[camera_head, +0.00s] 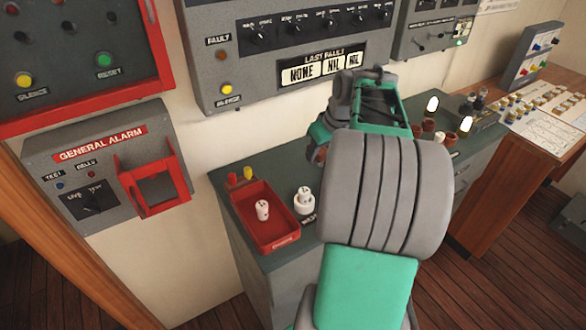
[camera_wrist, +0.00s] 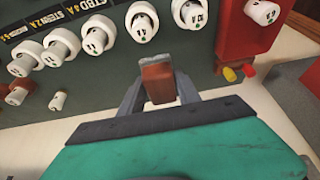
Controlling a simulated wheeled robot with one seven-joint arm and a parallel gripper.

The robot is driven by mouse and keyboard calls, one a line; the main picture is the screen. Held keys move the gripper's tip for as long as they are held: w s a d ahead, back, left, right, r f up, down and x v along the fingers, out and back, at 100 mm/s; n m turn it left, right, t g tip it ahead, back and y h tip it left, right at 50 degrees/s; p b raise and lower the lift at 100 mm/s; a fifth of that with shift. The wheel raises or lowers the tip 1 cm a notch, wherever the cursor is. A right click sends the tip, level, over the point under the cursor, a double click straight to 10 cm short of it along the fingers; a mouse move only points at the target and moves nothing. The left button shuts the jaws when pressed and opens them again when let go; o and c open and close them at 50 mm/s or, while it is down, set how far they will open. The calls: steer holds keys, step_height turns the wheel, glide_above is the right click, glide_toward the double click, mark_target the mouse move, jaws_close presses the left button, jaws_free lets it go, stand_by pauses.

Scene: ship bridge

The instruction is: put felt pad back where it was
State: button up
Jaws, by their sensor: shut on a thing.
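In the wrist view my gripper (camera_wrist: 160,90) is shut on a small reddish-brown block with a grey end (camera_wrist: 158,83), which I take to be the felt pad. It is held between the two grey fingers, over the dark green counter top (camera_wrist: 100,88). I cannot tell whether it touches the counter.
White round fuse holders (camera_wrist: 141,22) line the counter near the pad. A red tray (camera_head: 284,240) holds a white fuse (camera_head: 262,210); a red and a yellow piece stand beside it. Brown cups and lit lamps (camera_head: 432,106) stand right of my arm.

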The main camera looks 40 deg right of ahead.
steer(key=p, duration=0.2)
glide_above(291, 173)
steer(key=s, duration=0.1)
step_height(291, 173, down, 8)
steer(key=shift+s+r, duration=0.1)
steer(key=shift+r, duration=0.05)
step_height(291, 173, down, 3)
steer(key=shift+r+p, duration=0.15)
steer(key=shift+p, duration=0.15)
steer(key=shift+s, duration=0.1)
steer(key=shift+f, duration=0.3)
steer(key=o, duration=1.3)
